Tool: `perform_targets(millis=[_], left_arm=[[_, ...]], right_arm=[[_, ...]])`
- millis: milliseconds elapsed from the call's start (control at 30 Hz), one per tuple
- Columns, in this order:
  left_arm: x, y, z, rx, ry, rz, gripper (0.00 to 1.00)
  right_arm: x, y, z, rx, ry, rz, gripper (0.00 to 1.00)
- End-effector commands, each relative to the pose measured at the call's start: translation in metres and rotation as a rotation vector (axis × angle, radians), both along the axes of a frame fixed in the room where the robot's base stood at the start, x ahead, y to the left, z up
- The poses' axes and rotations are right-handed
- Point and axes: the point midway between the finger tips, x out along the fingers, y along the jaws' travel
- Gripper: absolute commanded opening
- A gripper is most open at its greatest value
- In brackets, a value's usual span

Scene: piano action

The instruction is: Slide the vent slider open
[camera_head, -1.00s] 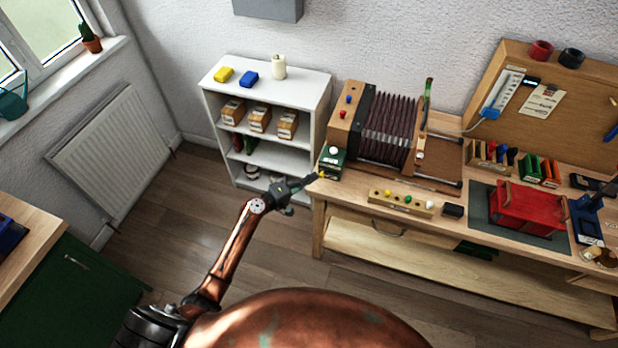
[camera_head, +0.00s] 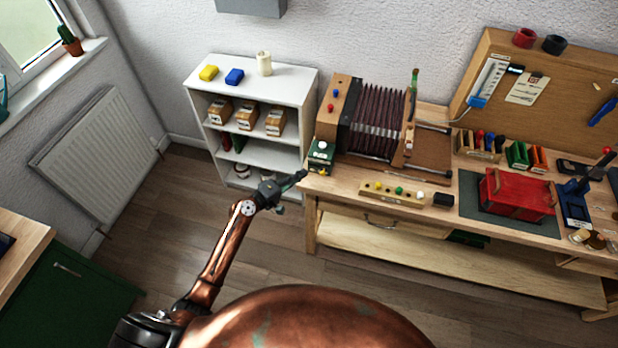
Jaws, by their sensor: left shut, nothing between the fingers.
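A wooden bellows unit with dark pleats (camera_head: 379,122) stands at the left of the workbench. Its right end board (camera_head: 410,140) carries a small pale and red fitting; I cannot tell whether this is the vent slider or how it is set. A small green box with a white knob (camera_head: 321,155) sits at the bench's left front corner, before the bellows. My left gripper (camera_head: 303,175) is shut and empty, its tips close to the bench's left edge, just below the green box. I cannot tell if they touch it. My right gripper is out of view.
A white shelf (camera_head: 300,85) stands left of the bench with boxes, two coloured blocks and a candle. A block with coloured knobs (camera_head: 391,193), a black block (camera_head: 443,200) and a red case (camera_head: 517,195) lie along the bench. The floor before the bench is clear.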

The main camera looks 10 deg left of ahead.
Motion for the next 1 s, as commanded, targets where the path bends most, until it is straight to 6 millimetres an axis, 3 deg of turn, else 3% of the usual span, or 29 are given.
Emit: perform_targets(millis=[33,200,400,600,1000], left_arm=[[-0.014,0.007,-0.003,0.002,0.003,0.0,0.0],[-0.045,0.029,0.003,0.001,0.003,0.0,0.0],[-0.07,0.047,0.007,0.0,0.002,-0.001,0.0],[-0.08,0.053,0.01,-0.002,0.001,-0.001,0.0],[-0.08,0.053,0.01,-0.002,0.001,-0.001,0.0]], right_arm=[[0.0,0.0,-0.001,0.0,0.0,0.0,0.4],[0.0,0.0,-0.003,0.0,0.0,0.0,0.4],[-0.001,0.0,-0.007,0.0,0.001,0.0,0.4],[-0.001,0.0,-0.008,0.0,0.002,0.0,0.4],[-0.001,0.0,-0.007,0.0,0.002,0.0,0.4]])
